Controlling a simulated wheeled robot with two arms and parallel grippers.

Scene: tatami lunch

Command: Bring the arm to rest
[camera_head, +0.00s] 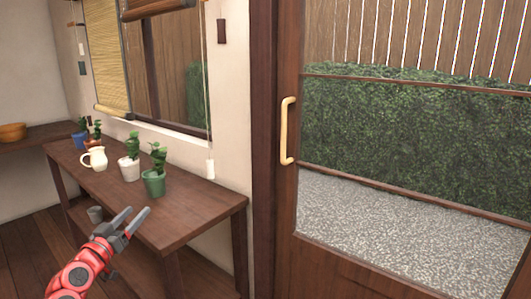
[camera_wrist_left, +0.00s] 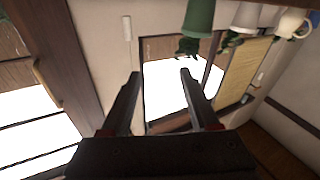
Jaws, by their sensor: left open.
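My left gripper (camera_head: 131,219) is on a red arm that comes in from the lower left in the head view. Its two grey fingers are apart with nothing between them. It is in front of the wooden side table, at about the height of its top. In the left wrist view the fingers (camera_wrist_left: 160,75) also stand apart and empty, with the window and wall beyond. My right gripper is not in view.
A dark wooden table (camera_head: 200,207) holds a green pot (camera_head: 153,183), a white pot (camera_head: 130,170), a cream pitcher (camera_head: 95,158) and a blue pot (camera_head: 79,141). A glazed door with a pale handle (camera_head: 287,130) stands at right. A wooden bowl (camera_head: 12,132) sits far left.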

